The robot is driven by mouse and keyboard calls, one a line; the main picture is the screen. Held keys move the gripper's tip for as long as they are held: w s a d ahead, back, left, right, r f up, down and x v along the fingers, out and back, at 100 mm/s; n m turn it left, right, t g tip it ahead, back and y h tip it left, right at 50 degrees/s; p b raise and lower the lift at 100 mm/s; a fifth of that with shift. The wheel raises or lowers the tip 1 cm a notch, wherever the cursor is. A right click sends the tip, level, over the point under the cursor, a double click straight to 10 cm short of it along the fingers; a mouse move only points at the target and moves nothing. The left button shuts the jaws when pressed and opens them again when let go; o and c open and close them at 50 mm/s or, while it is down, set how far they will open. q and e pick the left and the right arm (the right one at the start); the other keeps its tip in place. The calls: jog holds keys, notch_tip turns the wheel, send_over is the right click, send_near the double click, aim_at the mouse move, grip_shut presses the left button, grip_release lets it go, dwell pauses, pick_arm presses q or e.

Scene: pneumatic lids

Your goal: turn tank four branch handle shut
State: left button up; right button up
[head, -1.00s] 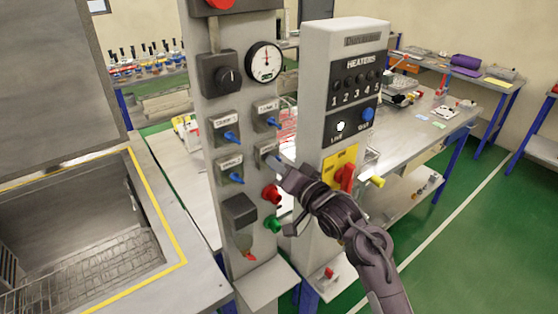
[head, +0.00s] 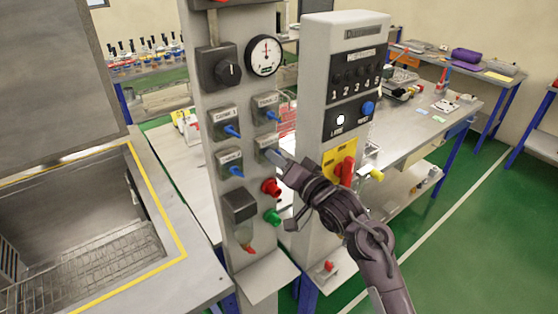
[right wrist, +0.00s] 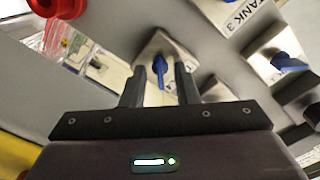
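The panel post (head: 215,195) carries several blue branch handles on grey plates. The tank four handle is the lower right one; in the head view my right gripper (head: 274,156) covers most of it, leaving part of its plate (head: 264,143) showing. In the right wrist view the blue tank four handle (right wrist: 159,70) stands between the two dark fingers of my right gripper (right wrist: 159,84). The fingers are open, with a gap on each side of the handle. The tank three handle (head: 236,171) is to the left. My left gripper is not in view.
A red button (head: 271,187) and a green button (head: 272,217) sit just below the handle. The tank two handle (head: 270,116) is just above. The heater post (head: 312,110), with a red switch handle (head: 346,170), stands close on the right. An open metal tank (head: 75,235) is at left.

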jog(key=b+v, duration=0.2)
jog(key=v, duration=0.5)
jog(key=shift+s+b, duration=0.2)
jog(key=shift+b, duration=0.15)
jog(key=shift+d, duration=0.1)
